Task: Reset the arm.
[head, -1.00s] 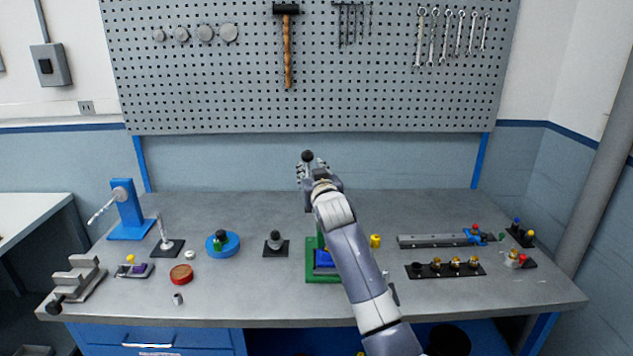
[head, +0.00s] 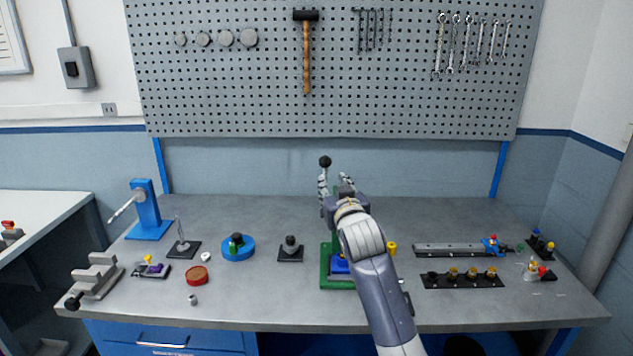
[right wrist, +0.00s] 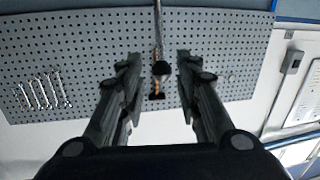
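A lever arm with a black ball knob (head: 325,161) rises above the green base (head: 327,270) in the head view. Most of the lever and base is hidden by my right arm. My right gripper (head: 335,180) points toward the back of the bench, just below the knob in the picture. Its fingers are spread. In the right wrist view the knob (right wrist: 161,68) and a thin grey rod (right wrist: 157,20) show between the open fingers (right wrist: 157,75), with visible gaps on both sides. My left gripper is not in view.
A blue stand (head: 146,210), a blue round part (head: 238,248), a small black stand (head: 290,250) and a red dish (head: 196,276) stand to the left. A grey rail (head: 450,250) and a black peg strip (head: 462,279) lie to the right. The bench's back strip is mostly clear.

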